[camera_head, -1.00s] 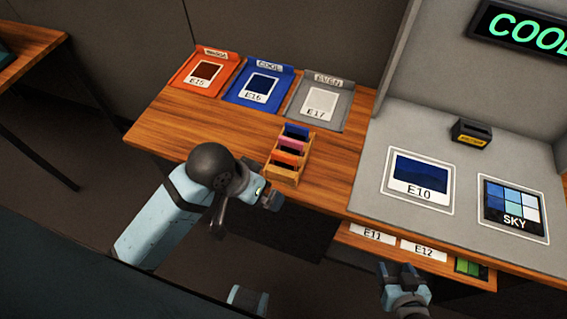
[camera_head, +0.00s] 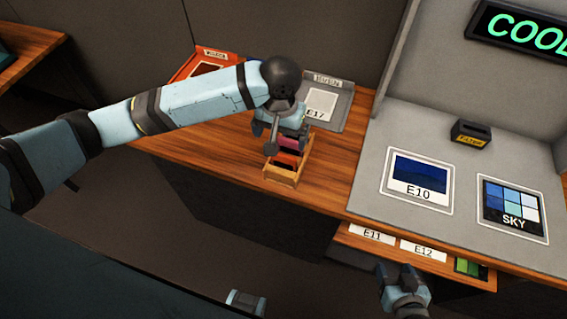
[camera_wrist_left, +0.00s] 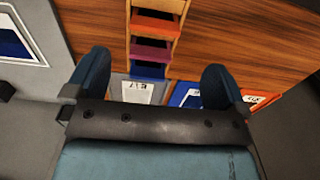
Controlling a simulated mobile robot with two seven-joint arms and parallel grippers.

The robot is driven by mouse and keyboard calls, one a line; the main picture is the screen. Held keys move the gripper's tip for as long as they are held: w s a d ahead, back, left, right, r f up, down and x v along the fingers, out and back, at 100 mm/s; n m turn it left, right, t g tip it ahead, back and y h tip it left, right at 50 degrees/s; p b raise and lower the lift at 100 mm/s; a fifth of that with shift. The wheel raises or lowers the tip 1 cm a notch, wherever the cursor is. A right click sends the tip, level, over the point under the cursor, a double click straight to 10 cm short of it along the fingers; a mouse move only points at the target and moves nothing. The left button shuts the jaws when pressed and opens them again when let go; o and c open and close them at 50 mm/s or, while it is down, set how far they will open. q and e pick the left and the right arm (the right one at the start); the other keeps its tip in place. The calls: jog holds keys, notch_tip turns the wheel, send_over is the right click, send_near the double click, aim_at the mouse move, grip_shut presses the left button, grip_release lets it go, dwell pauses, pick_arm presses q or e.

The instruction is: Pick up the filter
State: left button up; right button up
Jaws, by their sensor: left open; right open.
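A small wooden rack (camera_head: 281,178) on the table holds several coloured filters; an orange filter (camera_head: 286,161) and a pink filter (camera_head: 287,144) show in front of my left gripper (camera_head: 284,128). The left gripper is open above the rack's back end and hides part of it. In the left wrist view its two fingers (camera_wrist_left: 158,80) are spread apart, with the orange filter (camera_wrist_left: 155,25), the pink filter (camera_wrist_left: 152,50) and a blue-purple filter (camera_wrist_left: 148,71) between and beyond them. No filter is visibly held. My right gripper (camera_head: 402,272) is open and empty at the lower right, by the drawer.
An orange tray (camera_head: 212,57), a partly hidden blue tray and a grey tray E17 (camera_head: 333,105) stand at the table's back. The grey panel (camera_head: 380,145) at right carries E10 (camera_head: 418,180), the SKY swatch (camera_head: 512,211) and a small dark block (camera_head: 470,134).

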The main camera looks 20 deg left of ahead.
aim_at(284, 155)
pick_arm(q)
notch_tip(284, 155, down, 6)
jog(key=shift+f, duration=0.1)
jog(key=shift+w+d+f+p, duration=0.15)
jog(key=shift+f+p, duration=0.1)
jog(key=shift+f, duration=1.1)
jog(key=shift+w+d+f+p, duration=0.1)
jog(key=shift+f+p, duration=0.1)
jog(key=shift+f, duration=1.1)
jog(key=c, duration=0.8)
